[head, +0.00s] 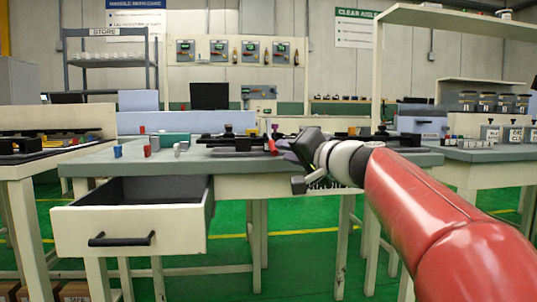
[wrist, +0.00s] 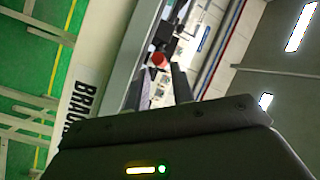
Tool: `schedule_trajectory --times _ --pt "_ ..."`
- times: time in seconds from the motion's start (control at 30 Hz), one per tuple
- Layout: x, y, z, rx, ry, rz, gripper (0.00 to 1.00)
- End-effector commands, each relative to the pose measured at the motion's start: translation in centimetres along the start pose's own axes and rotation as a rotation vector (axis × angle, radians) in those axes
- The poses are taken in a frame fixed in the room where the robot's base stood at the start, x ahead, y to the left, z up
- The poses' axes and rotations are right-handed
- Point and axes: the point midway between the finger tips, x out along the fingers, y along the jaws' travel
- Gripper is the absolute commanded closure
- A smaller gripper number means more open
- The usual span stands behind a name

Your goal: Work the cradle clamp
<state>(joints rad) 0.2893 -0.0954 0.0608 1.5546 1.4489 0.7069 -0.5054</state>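A low black fixture (head: 238,142) with upright posts, probably the cradle clamp, lies on the grey workbench (head: 120,163). A small red part (head: 271,146) shows at its right end, next to my gripper. In the wrist view a round red part (wrist: 158,60) shows beyond my gripper, with dark parts around it. My gripper (head: 300,158) is at the bench's front edge, apart from the black fixture as far as I can see. One dark finger (wrist: 180,84) shows in the wrist view. The other finger is not clear, so its opening is hidden. A purple patch shows beside the gripper.
An open, seemingly empty drawer (head: 130,228) sticks out from the bench's left front. Blue and red pegs and a teal box (head: 175,139) stand on the bench's left. A shelf upright (head: 377,75) rises at the right. The green floor in front is clear.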

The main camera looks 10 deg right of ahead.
Motion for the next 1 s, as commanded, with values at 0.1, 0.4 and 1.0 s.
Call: schedule_trajectory --times 0.1,0.4,1.0 --pt "2.2 -0.1 0.0 0.002 -0.005 0.0 0.76" --pt "5.7 -0.1 0.0 0.001 -0.003 0.0 0.76" --pt "6.0 0.0 0.1 0.0 -0.002 0.001 1.0"
